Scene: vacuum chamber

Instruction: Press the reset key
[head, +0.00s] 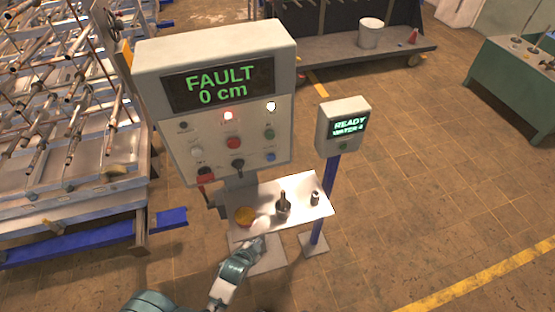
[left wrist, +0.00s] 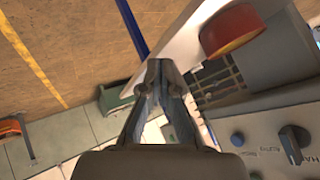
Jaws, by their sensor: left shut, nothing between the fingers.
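The grey control panel (head: 213,130) stands ahead and carries a display reading "FAULT 0 cm". Below the display are a lit red lamp (head: 228,115), a lit white lamp (head: 271,106) and several keys and knobs. They include a green button (head: 269,134), a blue button (head: 270,157) and a red one (head: 233,142). The labels are too small to tell which is the reset key. My left gripper (head: 257,243) is shut and empty, at the front edge of the shelf below the panel. The left wrist view shows its closed fingers (left wrist: 166,68) and a blue button (left wrist: 238,139) apart from them.
The shelf (head: 305,184) holds a red-and-yellow round thing (head: 245,216), a dark bottle-shaped thing (head: 283,206) and a small metal cylinder (head: 315,198). A smaller box (head: 344,123) reading "READY" stands on a blue post to the right.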

